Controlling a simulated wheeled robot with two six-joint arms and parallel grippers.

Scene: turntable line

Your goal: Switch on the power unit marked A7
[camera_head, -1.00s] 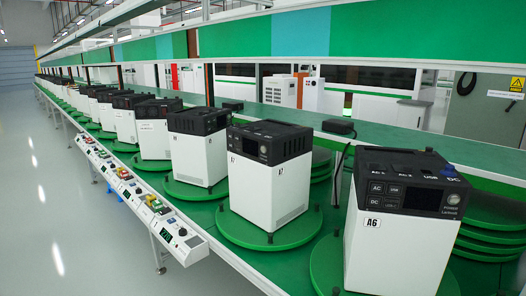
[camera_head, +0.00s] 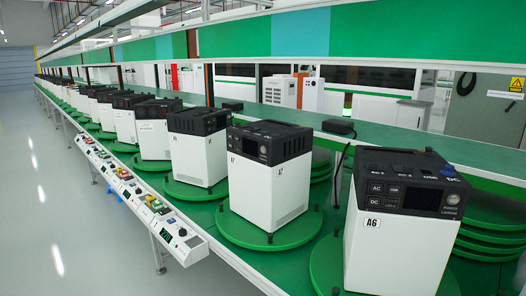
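A white power unit with a black top (camera_head: 255,200) stands upright on a green turntable (camera_head: 262,238) in the middle of the view. Small labels on two of its sides end in what looks like a 7; they are too small to read surely. Its dark front panel has a round knob, and I cannot tell whether it is on. A nearer unit marked A6 (camera_head: 392,245) stands at the right, its panel showing a dark screen, buttons and a round knob. Neither of my grippers is in view.
A row of similar units (camera_head: 198,160) on turntables recedes to the left along the green bench. A white control strip (camera_head: 185,243) with switches runs along its front edge. Stacked green discs (camera_head: 487,245) lie at the right. The grey aisle floor (camera_head: 50,190) is clear.

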